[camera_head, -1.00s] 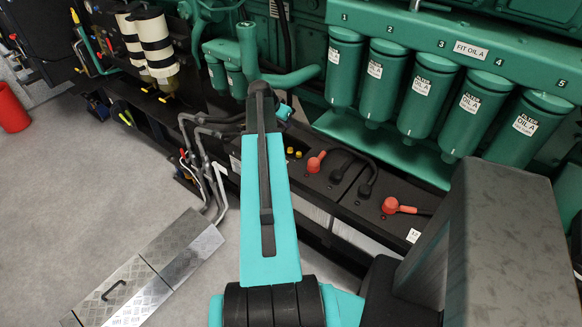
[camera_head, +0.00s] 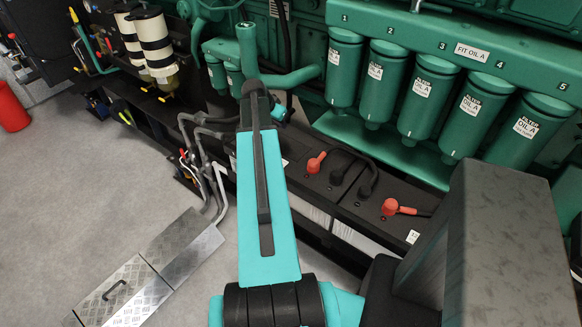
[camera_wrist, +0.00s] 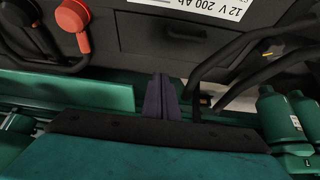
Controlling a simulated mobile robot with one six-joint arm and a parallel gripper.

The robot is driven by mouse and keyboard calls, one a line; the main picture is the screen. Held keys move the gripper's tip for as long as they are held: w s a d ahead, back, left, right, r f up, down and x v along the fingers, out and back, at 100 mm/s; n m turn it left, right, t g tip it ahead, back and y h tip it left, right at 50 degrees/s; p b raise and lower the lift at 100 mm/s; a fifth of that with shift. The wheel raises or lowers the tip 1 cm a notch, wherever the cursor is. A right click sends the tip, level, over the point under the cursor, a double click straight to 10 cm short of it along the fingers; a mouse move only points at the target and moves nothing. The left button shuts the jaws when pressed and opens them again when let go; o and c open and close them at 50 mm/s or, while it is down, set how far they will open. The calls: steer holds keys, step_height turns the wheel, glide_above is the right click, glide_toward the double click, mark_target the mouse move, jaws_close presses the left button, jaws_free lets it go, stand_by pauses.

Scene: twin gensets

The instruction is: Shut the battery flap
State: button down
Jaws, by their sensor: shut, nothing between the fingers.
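In the head view, black batteries (camera_head: 337,181) sit in a long low rack under the green engine, with red terminal caps (camera_head: 317,161) and black cables on top. In the wrist view, a dark battery face (camera_wrist: 150,40) carries a white 12 V 200 Ah label, with a red terminal cap (camera_wrist: 73,15) at upper left. My gripper (camera_wrist: 162,78) is shut and empty, its dark fingers pointing toward this face. Whether they touch it I cannot tell. My arm hides the gripper in the head view.
Several green oil filters (camera_head: 420,90) hang over a green drip tray (camera_head: 385,148). Grey pipes (camera_head: 210,165) stand left of my arm. Black cables (camera_wrist: 215,72) lie right of my fingers.

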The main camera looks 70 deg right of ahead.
steer(key=shift+a+p+v, duration=0.3)
steer(key=shift+p+v, duration=0.05)
steer(key=shift+v, duration=1.25)
steer(key=shift+w+f, duration=0.1)
steer(key=shift+f, duration=0.05)
